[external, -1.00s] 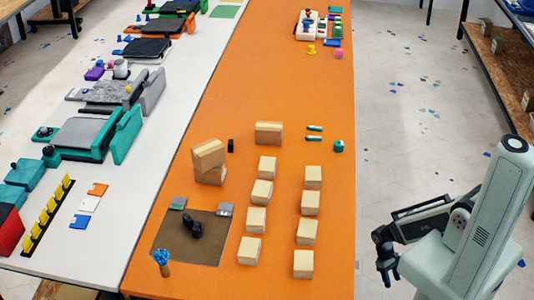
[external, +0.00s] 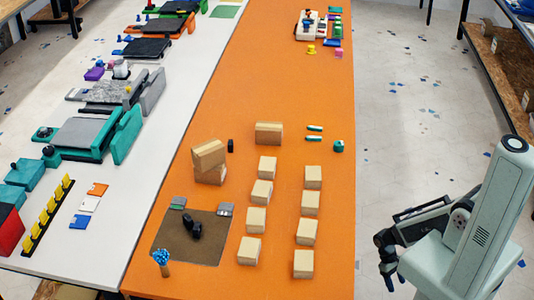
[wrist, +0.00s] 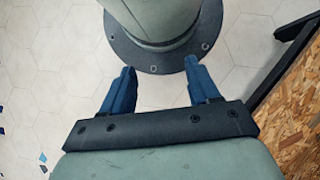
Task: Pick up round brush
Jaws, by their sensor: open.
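The round brush (external: 161,261) has a blue bristle head and a brown handle. In the external view it stands at the front left of the orange table, by the near left corner of a brown mat (external: 170,249). My gripper (external: 389,277) is at the right, off the table's right edge and far from the brush. In the wrist view its two blue fingers (wrist: 157,80) are apart with nothing between them, above the floor and my own base.
Several wooden blocks (external: 250,250) stand in two rows between the brush and my arm. A black object (external: 194,228) lies on the mat. Stacked cardboard boxes (external: 208,155) stand behind it. A shelf (wrist: 292,125) is at the right in the wrist view.

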